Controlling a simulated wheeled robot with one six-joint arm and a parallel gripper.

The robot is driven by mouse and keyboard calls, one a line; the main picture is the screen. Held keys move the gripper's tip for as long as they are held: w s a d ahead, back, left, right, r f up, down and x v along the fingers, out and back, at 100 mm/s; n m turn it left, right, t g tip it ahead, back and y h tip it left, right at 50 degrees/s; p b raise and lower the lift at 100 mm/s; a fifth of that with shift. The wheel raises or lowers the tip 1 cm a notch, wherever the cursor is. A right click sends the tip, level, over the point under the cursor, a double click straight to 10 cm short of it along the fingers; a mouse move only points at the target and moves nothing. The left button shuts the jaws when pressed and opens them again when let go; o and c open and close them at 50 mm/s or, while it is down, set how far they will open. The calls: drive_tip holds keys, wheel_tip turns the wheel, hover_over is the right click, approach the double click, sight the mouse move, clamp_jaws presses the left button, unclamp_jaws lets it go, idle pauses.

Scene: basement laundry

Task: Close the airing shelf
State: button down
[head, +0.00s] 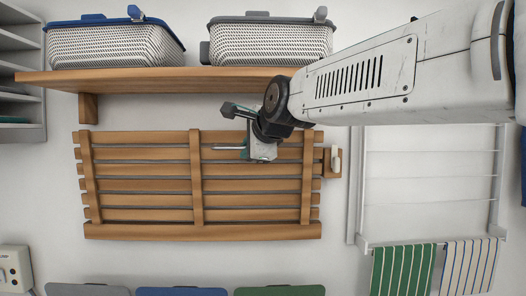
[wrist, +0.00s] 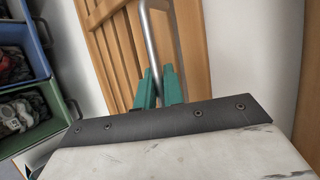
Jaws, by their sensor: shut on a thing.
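The airing shelf (head: 150,231) is a slatted wooden panel below a wall shelf in the head view. It shows almost face-on and looks upright near the wall; I cannot tell whether it lies flush. Its slats also show in the wrist view (wrist: 108,45). A silver metal bar (head: 227,148) stands at its upper middle, and in the wrist view the bar (wrist: 151,45) runs down between my green fingers. My gripper (wrist: 160,88) is shut on this bar. A small wooden block with a white catch (head: 336,160) sits at the panel's right edge. My wrist hides part of the upper right slats.
A wooden wall shelf (head: 170,82) above holds two lidded baskets (head: 115,46) (head: 270,44). A white drying rack (head: 430,152) with striped towels (head: 404,270) is at right. Coloured bins (head: 180,291) stand below. A grey shelf unit (head: 30,132) is at left.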

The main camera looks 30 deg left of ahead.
drive_tip(key=c, duration=1.5)
unclamp_jaws()
drive_tip(key=shift+d, duration=0.1)
drive_tip(key=v, duration=0.7)
drive_tip(key=shift+s+d+r, duration=0.2)
drive_tip(key=shift+d, duration=0.05)
